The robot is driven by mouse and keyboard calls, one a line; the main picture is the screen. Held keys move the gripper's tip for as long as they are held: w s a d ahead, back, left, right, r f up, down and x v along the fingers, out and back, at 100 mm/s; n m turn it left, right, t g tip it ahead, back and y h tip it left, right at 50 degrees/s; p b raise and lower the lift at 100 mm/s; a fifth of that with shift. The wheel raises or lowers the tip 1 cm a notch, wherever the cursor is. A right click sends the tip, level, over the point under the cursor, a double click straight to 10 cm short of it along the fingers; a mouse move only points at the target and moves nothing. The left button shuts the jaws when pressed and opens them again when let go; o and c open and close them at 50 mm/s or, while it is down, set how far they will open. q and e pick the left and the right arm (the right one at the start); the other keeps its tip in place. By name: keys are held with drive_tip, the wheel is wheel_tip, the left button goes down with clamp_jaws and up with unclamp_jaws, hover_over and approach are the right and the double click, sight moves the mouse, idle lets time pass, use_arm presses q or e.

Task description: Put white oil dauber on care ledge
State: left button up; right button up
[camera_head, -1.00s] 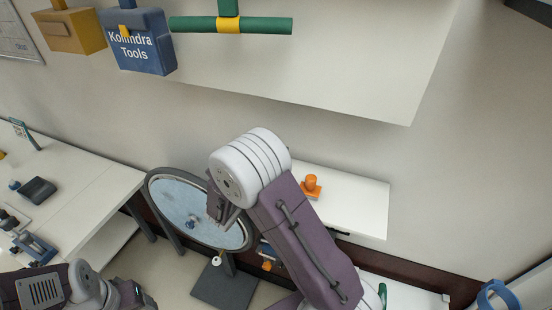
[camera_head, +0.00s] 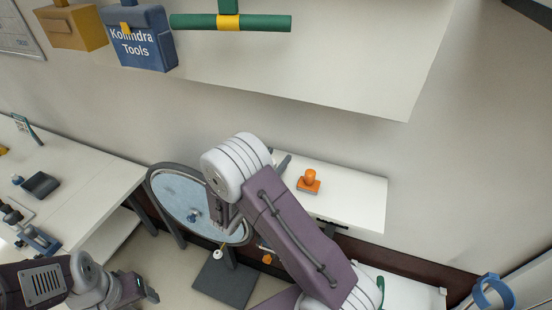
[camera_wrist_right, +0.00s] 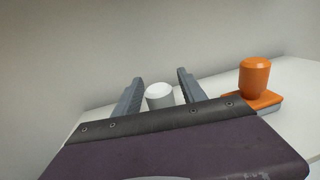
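In the right wrist view, the white oil dauber (camera_wrist_right: 160,97) shows as a white, round-topped cylinder between the two fingers of my right gripper (camera_wrist_right: 158,88). The fingers stand apart, with a narrow gap on each side of it. Its lower part is hidden behind my gripper body, so I cannot tell what it rests on. In the head view, a grey fingertip of my right gripper (camera_head: 283,162) shows over the back left of the white ledge (camera_head: 355,205); my arm hides the white dauber. My left gripper (camera_head: 145,291) is low at the left, its fingers too small to read.
An orange dauber (camera_head: 309,181) stands on the ledge, right of my right gripper; it also shows in the right wrist view (camera_wrist_right: 255,80). A round framed disc (camera_head: 185,205) stands left of my right arm. A large shelf (camera_head: 330,60) overhangs above. The ledge's right part is clear.

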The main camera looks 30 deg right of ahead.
drive_tip(key=shift+w, duration=0.1)
drive_tip(key=shift+r, duration=0.2)
drive_tip(key=b+v, duration=0.3)
drive_tip(key=v, duration=0.9)
drive_tip(key=shift+b, duration=0.4)
drive_tip(key=shift+f, duration=0.15)
